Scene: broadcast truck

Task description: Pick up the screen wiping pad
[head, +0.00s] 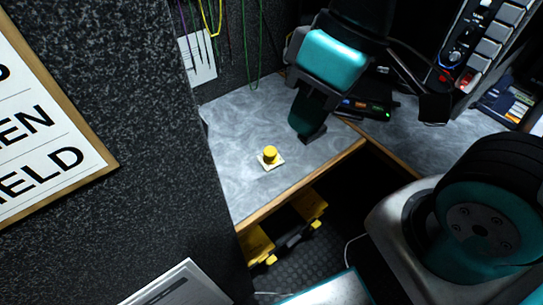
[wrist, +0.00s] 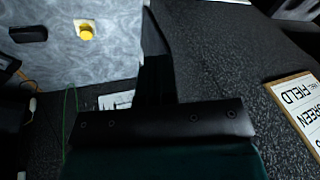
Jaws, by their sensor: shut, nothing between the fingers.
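A small pale square pad with a round yellow knob on top (head: 271,158) sits flat on the grey desk; it looks like the screen wiping pad. It also shows in the wrist view (wrist: 86,31), near the top left. My gripper (head: 305,126) is over the desk, to the right of the pad and apart from it. In the wrist view its dark fingers (wrist: 150,25) are together with nothing held. The fingertips are dark and hard to make out.
A small dark block (wrist: 28,34) lies on the desk beside the pad. The grey desk (head: 235,125) is clear around the pad. A dark speckled wall (head: 150,130) stands at left. Cables hang behind.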

